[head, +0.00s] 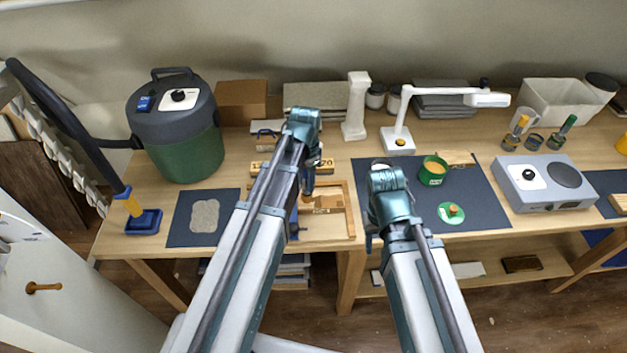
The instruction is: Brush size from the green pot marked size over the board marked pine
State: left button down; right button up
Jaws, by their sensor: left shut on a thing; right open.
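The green pot (433,171) stands open on the dark mat right of centre, with amber size inside. Its green lid (451,213) lies in front of it. A pale wooden board (324,203) with a dark mark, too small to read, lies in a wooden frame at the centre. Another wooden piece (457,158) lies behind the pot. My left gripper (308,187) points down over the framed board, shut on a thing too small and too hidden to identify. My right gripper (371,240) is open at the mat's left edge, partly hidden by its arm, left of the pot.
Jars with brushes (518,132) stand at the right, behind a grey hotplate (545,183). A white lamp (399,139) stands behind the dark mat (487,205). A green vacuum (182,140) fills the back left. The front middle of the mat is clear.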

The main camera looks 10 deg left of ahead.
pick_arm(q)
jog(key=shift+s+a, duration=0.15)
jog(key=shift+a, duration=0.3)
jog(key=shift+w+a, duration=0.3)
jog(key=shift+w, duration=0.6)
jog(key=shift+w+d, duration=0.2)
jog(key=shift+d, duration=0.7)
jog(key=shift+w+d, duration=0.2)
jog(key=shift+d, duration=0.65)
jog(key=shift+w+d, duration=0.25)
jog(key=shift+d, duration=0.55)
jog(key=shift+w+d, duration=0.25)
jog(key=shift+d, duration=0.55)
jog(key=shift+w+d, duration=0.2)
jog(key=shift+d, duration=0.65)
jog(key=shift+w+d, duration=0.2)
jog(key=shift+d, duration=0.6)
